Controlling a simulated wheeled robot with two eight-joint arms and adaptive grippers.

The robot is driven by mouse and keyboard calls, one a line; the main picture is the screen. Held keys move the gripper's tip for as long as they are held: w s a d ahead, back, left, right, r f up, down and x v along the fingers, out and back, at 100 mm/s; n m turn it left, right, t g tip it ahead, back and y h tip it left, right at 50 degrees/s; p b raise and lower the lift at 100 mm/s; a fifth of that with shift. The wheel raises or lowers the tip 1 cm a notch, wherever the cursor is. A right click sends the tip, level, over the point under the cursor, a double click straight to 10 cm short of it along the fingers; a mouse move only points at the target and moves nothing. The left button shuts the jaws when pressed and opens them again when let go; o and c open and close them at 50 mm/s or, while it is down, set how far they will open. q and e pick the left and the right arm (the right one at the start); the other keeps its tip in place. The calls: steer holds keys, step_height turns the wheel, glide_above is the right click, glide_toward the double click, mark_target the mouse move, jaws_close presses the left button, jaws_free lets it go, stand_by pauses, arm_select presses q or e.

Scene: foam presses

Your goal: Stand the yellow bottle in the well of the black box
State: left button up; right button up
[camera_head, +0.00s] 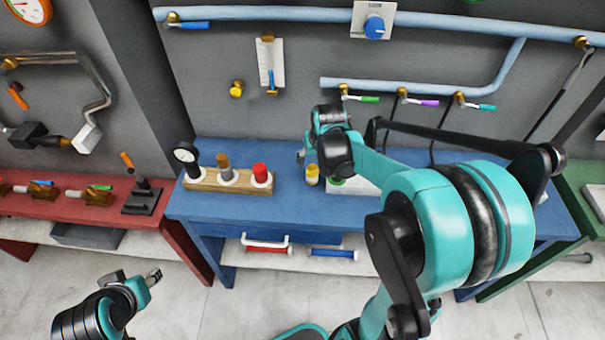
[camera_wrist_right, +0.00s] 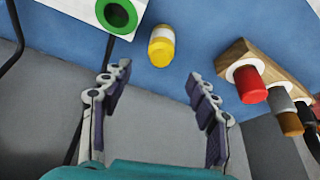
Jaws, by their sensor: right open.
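The yellow bottle (camera_head: 312,174) stands on the blue table, just left of a white box (camera_head: 352,188). In the right wrist view the bottle (camera_wrist_right: 161,46) lies beyond and between the fingertips of my open, empty right gripper (camera_wrist_right: 158,82); they do not touch it. In the head view the right gripper (camera_head: 307,156) is beside the bottle. The white box (camera_wrist_right: 92,14) has a green ring around an opening. I cannot make out a black box with a well on this table; my right arm hides part of it. My left gripper (camera_head: 134,277) is open and empty at lower left.
A wooden block (camera_head: 205,184) holds a gauge, a grey-brown cylinder and a red cylinder (camera_head: 260,172) left of the bottle. A red table (camera_head: 75,209) stands at left with levers. Pipes and valve handles line the wall behind. The blue tabletop's front left is clear.

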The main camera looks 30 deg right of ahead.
mark_target(313, 168)
steer(key=b+x, duration=0.3)
steer(key=x, duration=0.3)
steer(key=shift+f, duration=0.35)
steer(key=shift+w+f, duration=0.15)
steer(key=shift+f, duration=0.1)
steer(key=shift+r, duration=0.1)
steer(key=c, duration=1.3)
